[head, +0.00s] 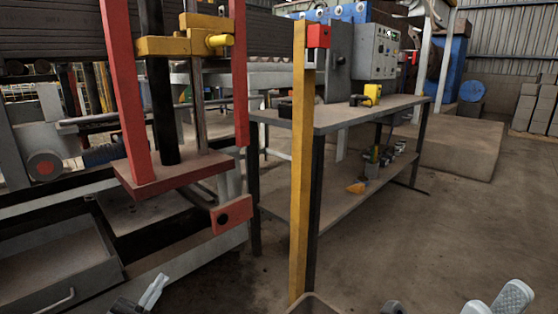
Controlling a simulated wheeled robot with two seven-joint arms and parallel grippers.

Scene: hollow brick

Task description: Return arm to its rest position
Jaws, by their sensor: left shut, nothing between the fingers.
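My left gripper (157,286) shows at the bottom edge, left of centre, with its pale fingers together and nothing between them. It is low in front of the red and grey machine. My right gripper (497,295) shows at the bottom right corner. Its two pale grey fingers stand apart, with no object visible between them. Most of both arms is out of the picture. The rim of a brown object (315,304) shows at the bottom centre, between the grippers; the rest of it is cut off.
A red-framed press (175,180) stands at left, above an open grey drawer (55,265). Stacked grey blocks (540,105) stand far right. Floor (440,230) at right is clear.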

